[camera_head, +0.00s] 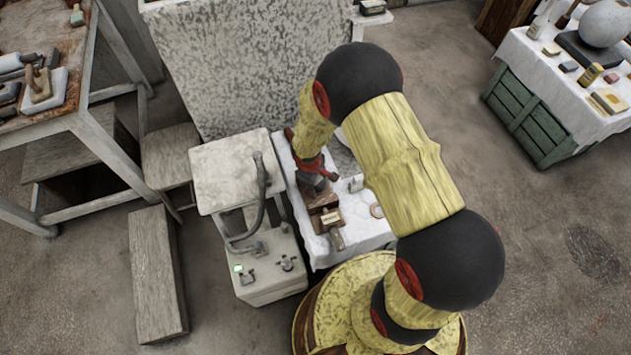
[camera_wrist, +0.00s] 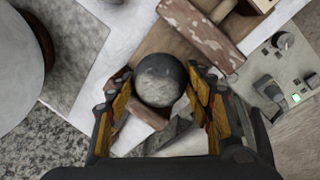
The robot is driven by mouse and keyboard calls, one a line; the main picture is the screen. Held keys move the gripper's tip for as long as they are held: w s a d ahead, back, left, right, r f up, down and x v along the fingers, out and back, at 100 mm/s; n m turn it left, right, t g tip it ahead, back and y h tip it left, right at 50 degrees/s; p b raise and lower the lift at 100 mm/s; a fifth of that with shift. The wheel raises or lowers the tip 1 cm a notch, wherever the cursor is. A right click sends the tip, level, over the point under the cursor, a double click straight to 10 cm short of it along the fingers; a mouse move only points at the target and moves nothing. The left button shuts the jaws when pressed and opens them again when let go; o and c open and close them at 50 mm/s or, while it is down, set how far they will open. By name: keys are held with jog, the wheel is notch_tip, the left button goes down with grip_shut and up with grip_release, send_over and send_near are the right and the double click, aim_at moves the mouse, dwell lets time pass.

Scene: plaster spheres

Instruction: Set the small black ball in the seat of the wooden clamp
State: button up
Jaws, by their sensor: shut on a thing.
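The small black ball (camera_wrist: 160,80) sits between the two fingers of my gripper (camera_wrist: 162,84) in the wrist view, and the fingers press on its left and right sides. In the head view my gripper (camera_head: 313,170) points down over the wooden clamp (camera_head: 322,200) on a white-clothed table. In the wrist view the clamp (camera_wrist: 200,32) shows as brown wood with a worn reddish bar, behind and above the ball. The ball hides the part directly below it, so I cannot tell whether it touches the seat.
A grey box with a bent pipe (camera_head: 264,195) and knobs stands close left of the clamp. Small items lie on the white cloth (camera_head: 365,232). A large speckled grey block (camera_head: 240,70) rises behind. A second clothed table (camera_head: 560,75) stands at far right.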

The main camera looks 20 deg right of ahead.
jog(key=shift+f+b, duration=0.7)
jog(key=shift+f, duration=0.1)
jog(key=o, duration=1.7)
jog(key=shift+o, duration=0.2)
jog(key=shift+r, duration=0.1)
jog(key=shift+r+p, duration=1.6)
jog(key=shift+r, duration=0.35)
